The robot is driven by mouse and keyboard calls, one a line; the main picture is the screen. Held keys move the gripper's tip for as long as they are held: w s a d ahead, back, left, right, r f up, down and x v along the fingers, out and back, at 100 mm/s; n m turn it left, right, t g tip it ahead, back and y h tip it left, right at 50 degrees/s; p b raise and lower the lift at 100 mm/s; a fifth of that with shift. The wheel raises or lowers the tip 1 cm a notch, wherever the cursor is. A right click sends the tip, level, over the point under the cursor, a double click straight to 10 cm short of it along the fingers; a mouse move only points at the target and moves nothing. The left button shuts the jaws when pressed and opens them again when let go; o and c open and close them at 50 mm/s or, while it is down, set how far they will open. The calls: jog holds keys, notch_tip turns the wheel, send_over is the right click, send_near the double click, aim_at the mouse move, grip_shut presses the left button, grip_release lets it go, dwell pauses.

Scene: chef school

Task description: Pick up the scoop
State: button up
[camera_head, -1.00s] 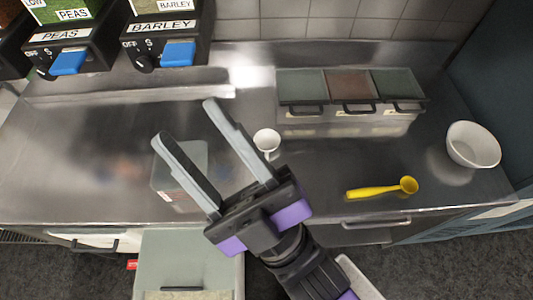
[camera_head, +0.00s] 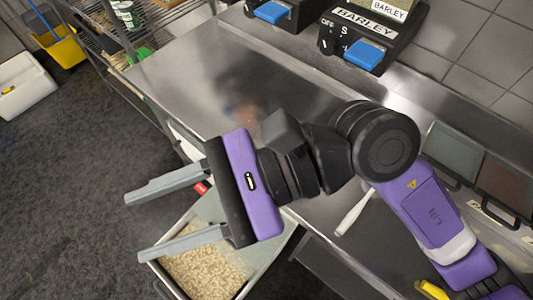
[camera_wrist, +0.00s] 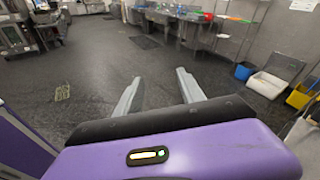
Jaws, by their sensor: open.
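A yellow scoop (camera_head: 431,289) is only partly in view at the bottom right of the head view, on the steel counter, with my arm hiding part of it. A white handle-like piece (camera_head: 356,212) sticks out beside my arm on the counter; its other end is hidden, so I cannot tell whether it is a second scoop. My gripper (camera_head: 137,228) is open and empty, well left of both, out past the counter's front edge above the floor. In the wrist view its two fingers (camera_wrist: 160,76) are apart with only floor beyond them.
A bin of pale grains (camera_head: 205,268) stands below my gripper. The steel counter (camera_head: 190,75) is bare at the left. Dispensers (camera_head: 365,35) hang at the back, and lidded containers (camera_head: 455,150) stand at the right. A wire shelf (camera_head: 105,55) is at the far left.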

jog(key=w+d+f+n+t+h, duration=0.1)
jog(key=w+d+f+h, duration=0.15)
jog(key=f, duration=0.25)
jog(key=w+d+f+t+h, duration=0.1)
jog(key=w+d+f+h, duration=0.15)
jog(key=f, duration=0.25)
jog(key=n+t+h, duration=0.2)
jog(key=t+h, duration=0.2)
jog(key=h, duration=0.6)
send_over(358, 209)
notch_tip(358, 209, down, 12)
jog(key=shift+a+r, duration=0.1)
jog(key=shift+a, duration=0.05)
jog(key=shift+f, duration=0.35)
jog(key=shift+f+p, duration=1.55)
jog(key=shift+f, duration=1.95)
grip_shut()
